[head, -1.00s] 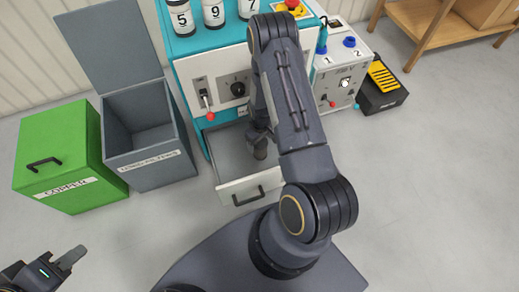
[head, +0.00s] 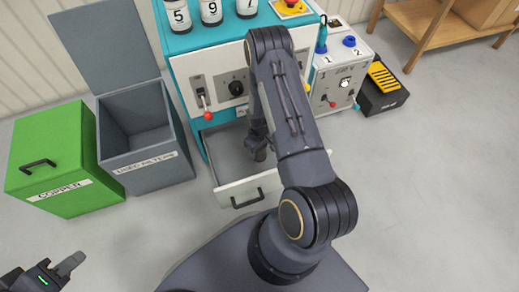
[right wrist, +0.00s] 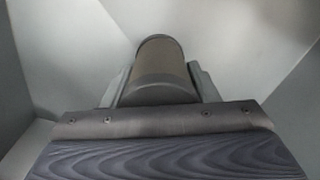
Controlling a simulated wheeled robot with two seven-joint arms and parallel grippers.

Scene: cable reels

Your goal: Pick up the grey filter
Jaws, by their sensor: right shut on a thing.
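The grey filter (right wrist: 160,62) is a dark grey cylinder in the right wrist view, between the fingers of my right gripper (right wrist: 160,85). In the head view my right arm reaches down into the open drawer (head: 229,187) of the teal machine. My right gripper (head: 257,138) is in the drawer, shut on the filter, which is mostly hidden there. Whether the filter touches the drawer floor is unclear. My left gripper (head: 68,264) is at the lower left, away from everything; its finger gap cannot be made out.
An open grey bin (head: 157,172) labelled for used filters stands left of the drawer, lid raised. A green copper box (head: 60,150) stands further left. Numbered canisters (head: 211,12) stand on the machine. A grey control box (head: 338,78) and black case (head: 383,95) are to the right.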

